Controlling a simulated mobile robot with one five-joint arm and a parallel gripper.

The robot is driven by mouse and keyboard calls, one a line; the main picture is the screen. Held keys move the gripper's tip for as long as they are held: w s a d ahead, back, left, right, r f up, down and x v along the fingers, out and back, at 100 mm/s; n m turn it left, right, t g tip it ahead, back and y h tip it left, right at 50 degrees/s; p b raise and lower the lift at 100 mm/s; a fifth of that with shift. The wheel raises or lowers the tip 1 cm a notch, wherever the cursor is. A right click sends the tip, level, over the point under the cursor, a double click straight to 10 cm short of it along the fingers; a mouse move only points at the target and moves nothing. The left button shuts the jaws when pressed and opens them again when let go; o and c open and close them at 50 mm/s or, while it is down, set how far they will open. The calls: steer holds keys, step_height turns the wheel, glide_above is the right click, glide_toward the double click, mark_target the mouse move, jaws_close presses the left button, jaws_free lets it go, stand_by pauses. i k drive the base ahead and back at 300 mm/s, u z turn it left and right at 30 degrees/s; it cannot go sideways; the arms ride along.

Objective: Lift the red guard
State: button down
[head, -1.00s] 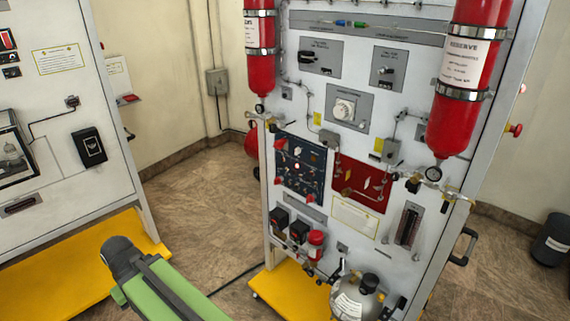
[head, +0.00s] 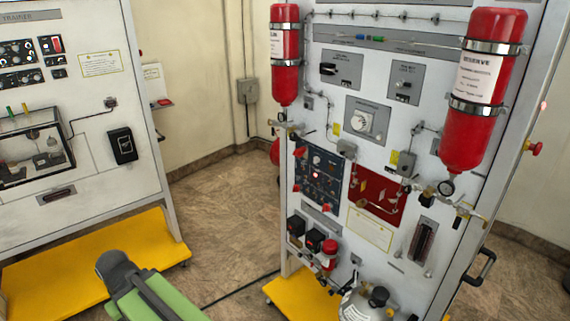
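The trainer panel (head: 325,130) stands right of centre, upright and white. A dark blue sub-panel (head: 320,176) on it carries several small red parts that look like switch guards, one at its upper left (head: 299,152) and another at its lower right (head: 327,208). Which one is the task's red guard I cannot tell, and they are too small to show whether any is raised. My green arm link (head: 160,300) with its dark joint shows at the bottom left, well short of the panel. My gripper is not in view.
Red cylinders hang at the panel's left (head: 285,55) and right (head: 482,90). A red sub-panel (head: 376,194) is beside the blue one. A grey bottle (head: 370,303) stands low in front.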

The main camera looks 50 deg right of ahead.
mark_target(298, 152)
steer(key=i, duration=1)
steer(key=u, duration=0.05)
